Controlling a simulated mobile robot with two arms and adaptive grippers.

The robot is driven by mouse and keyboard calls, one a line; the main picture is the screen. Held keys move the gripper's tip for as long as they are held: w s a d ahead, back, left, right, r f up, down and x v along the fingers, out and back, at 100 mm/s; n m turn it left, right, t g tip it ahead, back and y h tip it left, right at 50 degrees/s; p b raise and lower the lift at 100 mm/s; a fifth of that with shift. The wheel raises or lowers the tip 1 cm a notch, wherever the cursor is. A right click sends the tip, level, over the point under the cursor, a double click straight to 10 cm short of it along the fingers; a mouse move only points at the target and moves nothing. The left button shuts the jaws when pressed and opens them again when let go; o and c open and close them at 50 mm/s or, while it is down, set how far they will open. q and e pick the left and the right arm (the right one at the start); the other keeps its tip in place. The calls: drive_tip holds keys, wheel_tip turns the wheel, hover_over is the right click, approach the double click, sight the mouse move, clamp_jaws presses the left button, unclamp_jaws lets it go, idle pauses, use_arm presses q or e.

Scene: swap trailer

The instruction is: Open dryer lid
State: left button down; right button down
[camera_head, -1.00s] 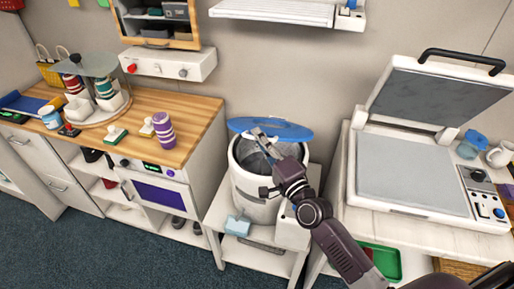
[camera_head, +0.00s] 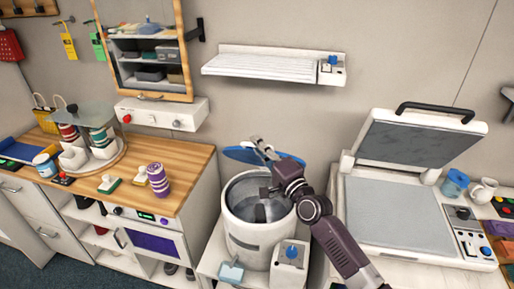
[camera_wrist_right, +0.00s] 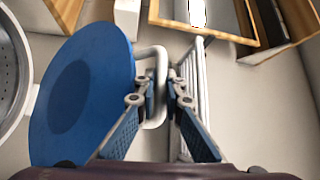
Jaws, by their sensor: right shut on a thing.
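The white dryer drum (camera_head: 258,240) stands on a low white stand in the middle of the head view, with its top opening uncovered. Its blue round lid (camera_head: 243,154) is raised and tilted at the back of the drum. In the right wrist view the lid (camera_wrist_right: 80,95) is a blue disc at left, with a white loop handle (camera_wrist_right: 152,60) on it. My right gripper (camera_head: 262,147) is at the lid, and in the wrist view its fingers (camera_wrist_right: 165,85) are shut on the handle. My left gripper is out of view.
A wooden counter (camera_head: 130,165) with cups stands at left. A press with a raised lid (camera_head: 420,140) stands at right. A white wall shelf (camera_head: 265,66) and a wooden cabinet (camera_head: 179,30) hang above. A control box with a blue knob (camera_head: 290,257) is beside the drum.

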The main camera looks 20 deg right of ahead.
drive_tip(key=c, duration=2)
unclamp_jaws()
drive_tip(key=shift+s, duration=0.1)
drive_tip(key=shift+s+f, duration=0.2)
drive_tip(key=shift+s, duration=0.3)
drive_tip(key=v, duration=1.1)
drive_tip(key=shift+d+r, duration=0.1)
drive_tip(key=shift+w, duration=0.1)
